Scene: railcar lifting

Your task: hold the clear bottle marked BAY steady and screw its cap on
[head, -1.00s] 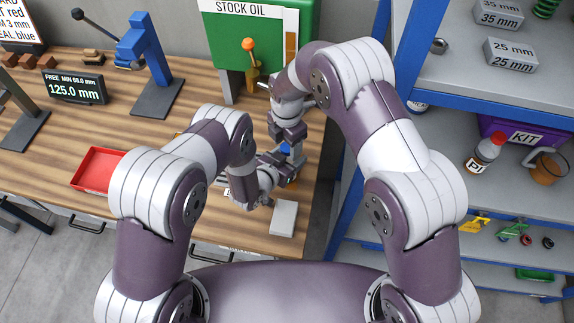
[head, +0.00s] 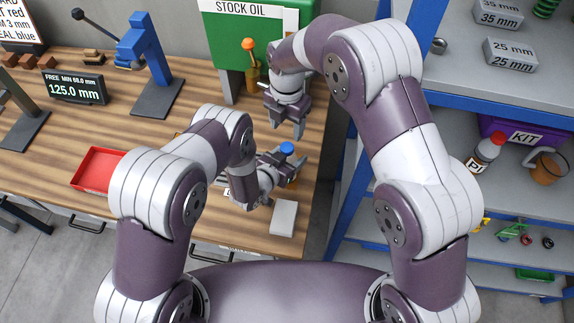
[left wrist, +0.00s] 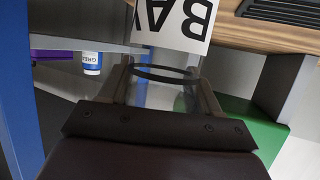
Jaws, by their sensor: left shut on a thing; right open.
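The clear bottle (left wrist: 188,95) shows in the left wrist view, with a white label reading "BA" and the rest cut off. My left gripper (head: 283,161) is shut around the bottle above the right end of the bench; its fingers lie on both sides of it in the left wrist view (left wrist: 165,85). The blue cap (head: 287,148) shows at the bottle's top in the head view. How far it is screwed down cannot be told. My right gripper (head: 287,128) is open and empty, pointing down just above and behind the cap, apart from it.
The green STOCK OIL tank (head: 226,52) with an orange-knobbed tap (head: 249,46) stands behind my right gripper. A white block (head: 283,217) lies near the bench's front edge. A red tray (head: 98,168) is at left. Blue-framed shelves (head: 470,98) stand at right.

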